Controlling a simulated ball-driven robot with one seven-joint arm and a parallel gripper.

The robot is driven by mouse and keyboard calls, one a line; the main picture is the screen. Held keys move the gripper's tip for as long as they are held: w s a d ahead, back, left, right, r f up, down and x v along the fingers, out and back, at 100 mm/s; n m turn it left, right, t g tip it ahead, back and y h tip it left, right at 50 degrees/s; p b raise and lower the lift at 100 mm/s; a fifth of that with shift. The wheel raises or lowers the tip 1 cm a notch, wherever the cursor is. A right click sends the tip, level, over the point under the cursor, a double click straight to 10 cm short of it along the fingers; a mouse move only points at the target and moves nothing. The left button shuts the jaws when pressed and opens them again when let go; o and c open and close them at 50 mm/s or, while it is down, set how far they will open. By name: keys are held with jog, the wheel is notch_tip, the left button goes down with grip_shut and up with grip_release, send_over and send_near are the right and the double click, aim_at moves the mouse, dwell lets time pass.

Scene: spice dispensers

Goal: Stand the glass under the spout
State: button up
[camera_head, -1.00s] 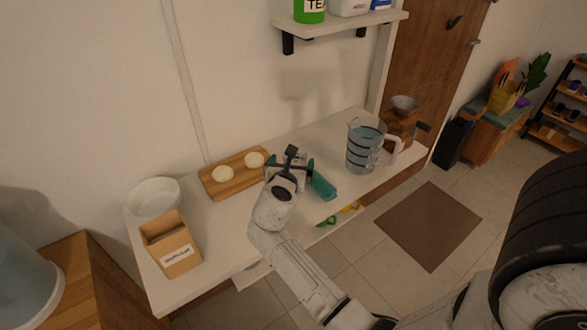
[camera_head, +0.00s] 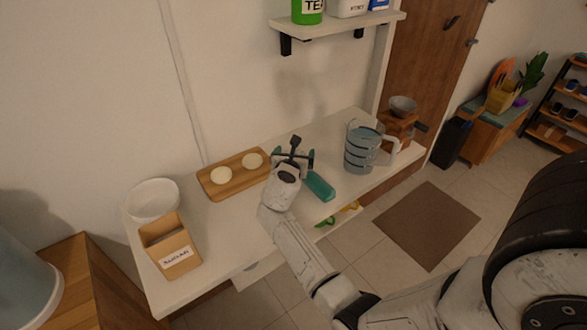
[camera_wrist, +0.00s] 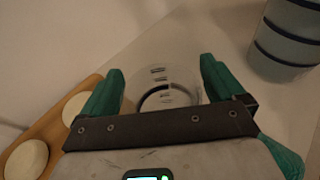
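A clear glass (camera_wrist: 166,88) with dark measuring marks shows between the teal fingers of my gripper (camera_wrist: 161,65) in the wrist view. The fingers are spread, one at each side of the glass; I cannot tell whether they touch it. In the head view my gripper (camera_head: 292,158) is over the middle of the white counter (camera_head: 225,228), right of the wooden board, and I cannot make out the glass there. I cannot make out a spout in either view.
A banded jug (camera_head: 361,150) of bluish liquid stands to the right, before a wooden grinder-like thing (camera_head: 402,118). The board (camera_head: 222,187) with two white rounds, a white bowl (camera_head: 153,198) and a labelled box (camera_head: 170,246) are left.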

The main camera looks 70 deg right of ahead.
jog(key=shift+r, duration=0.1)
jog(key=c, duration=1.1)
